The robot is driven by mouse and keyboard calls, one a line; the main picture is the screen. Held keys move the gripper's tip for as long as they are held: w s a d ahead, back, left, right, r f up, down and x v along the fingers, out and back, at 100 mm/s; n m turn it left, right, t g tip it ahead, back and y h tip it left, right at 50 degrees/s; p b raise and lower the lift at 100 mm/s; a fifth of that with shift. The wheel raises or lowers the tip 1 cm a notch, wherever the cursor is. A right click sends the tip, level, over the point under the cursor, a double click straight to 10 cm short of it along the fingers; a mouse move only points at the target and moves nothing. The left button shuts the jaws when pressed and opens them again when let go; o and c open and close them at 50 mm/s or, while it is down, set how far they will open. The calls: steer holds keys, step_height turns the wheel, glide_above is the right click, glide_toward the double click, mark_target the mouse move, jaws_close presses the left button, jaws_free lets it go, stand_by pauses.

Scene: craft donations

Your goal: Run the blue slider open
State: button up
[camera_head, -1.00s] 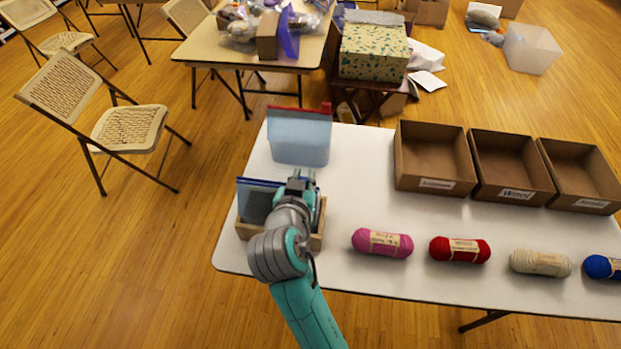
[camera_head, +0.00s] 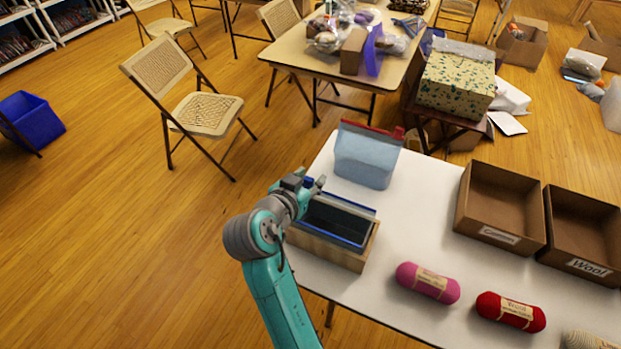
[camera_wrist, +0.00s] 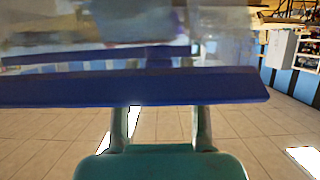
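A wooden holder (camera_head: 337,250) stands at the near left corner of the white table, holding a clear bag with blue rims (camera_head: 345,240). The two rims stand apart, and its mouth shows dark inside. My gripper (camera_head: 306,184) is at the bag's far left end. A small blue piece, which looks like the blue slider (camera_head: 309,182), shows by the fingertips. In the wrist view my two fingers stand apart with floor visible between them. A blue strip (camera_wrist: 130,87) crosses in front of their tips, so contact with the slider is hidden.
A pale bag with a red top (camera_head: 366,155) stands just behind the holder. A pink yarn skein (camera_head: 428,283) and a red one (camera_head: 511,311) lie to the right. Open cardboard boxes (camera_head: 484,242) stand at the right.

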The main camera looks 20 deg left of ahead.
steer(key=shift+s, duration=0.1)
steer(key=v, duration=1.1)
steer(key=shift+s+r, duration=0.15)
steer(key=shift+s, duration=0.25)
steer(key=shift+s, duration=0.1)
